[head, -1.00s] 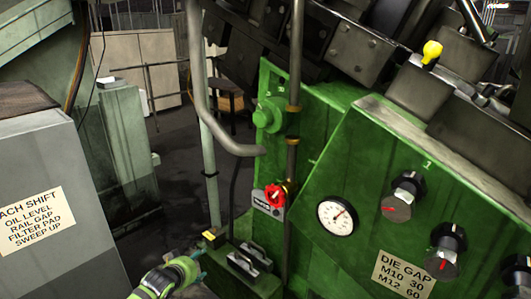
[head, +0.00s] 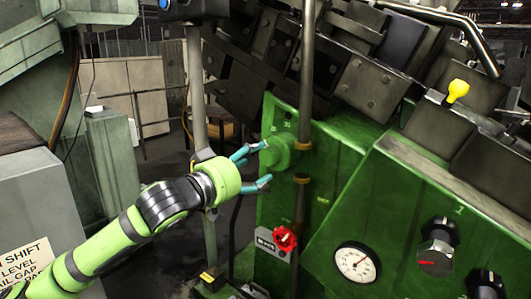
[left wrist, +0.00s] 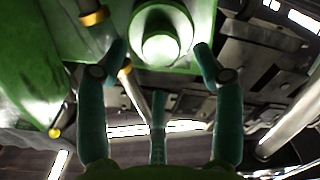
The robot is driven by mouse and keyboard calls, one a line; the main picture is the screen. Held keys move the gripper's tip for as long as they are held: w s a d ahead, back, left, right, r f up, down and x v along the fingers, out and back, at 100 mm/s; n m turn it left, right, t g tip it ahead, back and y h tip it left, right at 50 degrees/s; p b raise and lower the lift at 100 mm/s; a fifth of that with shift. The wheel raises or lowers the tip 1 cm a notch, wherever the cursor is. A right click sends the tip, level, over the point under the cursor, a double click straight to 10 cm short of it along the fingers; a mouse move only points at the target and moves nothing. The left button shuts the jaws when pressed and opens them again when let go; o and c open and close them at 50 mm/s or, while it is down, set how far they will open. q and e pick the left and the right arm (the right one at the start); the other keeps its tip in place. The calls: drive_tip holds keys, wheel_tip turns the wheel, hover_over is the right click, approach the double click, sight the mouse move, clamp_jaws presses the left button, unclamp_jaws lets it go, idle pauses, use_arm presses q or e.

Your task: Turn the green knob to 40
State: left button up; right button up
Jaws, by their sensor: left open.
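The green knob (head: 280,151) is round and sticks out from the upper left of the green machine's panel. Small pale marks are near it, too small to read. My left gripper (head: 264,162) is open, its teal fingers pointing at the knob from the left, with their tips close to it. In the left wrist view the knob (left wrist: 160,34) is straight ahead at the top, between the tips of the two outer fingers, with a third finger lower down. I cannot tell whether any finger touches it. My right gripper is not in view.
A vertical pipe (head: 304,105) with brass collars runs just right of the knob. A grey post (head: 196,85) stands behind my left wrist. Below are a red handwheel (head: 285,239) and a white gauge (head: 355,262). A black dial (head: 437,246) is farther right.

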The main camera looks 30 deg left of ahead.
sight(265, 158)
use_arm(q)
drive_tip(key=w+p, duration=0.1)
drive_tip(key=w, duration=0.2)
drive_tip(key=shift+r+p, duration=0.2)
drive_tip(key=shift+p, duration=0.2)
drive_tip(key=shift+w+d+f, duration=0.1)
drive_tip(key=shift+w+f, duration=0.1)
drive_tip(key=shift+w, duration=0.5)
drive_tip(key=c, duration=1.2)
